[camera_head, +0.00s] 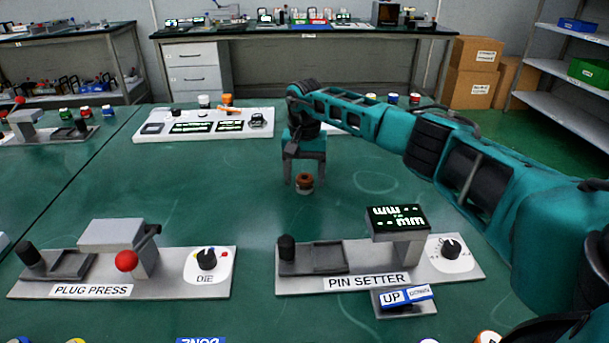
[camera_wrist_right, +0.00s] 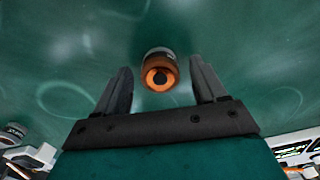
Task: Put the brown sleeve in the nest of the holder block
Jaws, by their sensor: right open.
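The brown sleeve (camera_head: 304,178) stands upright on the green table in the head view, with a paler lower part. In the right wrist view the sleeve (camera_wrist_right: 159,74) shows an orange-brown rim around a dark hole. My right gripper (camera_head: 304,182) is open and points down, with one finger on each side of the sleeve. In the wrist view a gap shows between the sleeve and each finger. A dark grey block with a recess (camera_head: 318,259) sits on the PIN SETTER plate; a similar one (camera_head: 72,266) is on the PLUG PRESS plate. No label marks either as the holder block. My left gripper is out of view.
The PIN SETTER (camera_head: 400,252) has a raised display and dial. The PLUG PRESS (camera_head: 118,238) has a red ball knob. A white panel (camera_head: 145,134) with displays lies behind at the left. The table between the sleeve and the front stations is clear.

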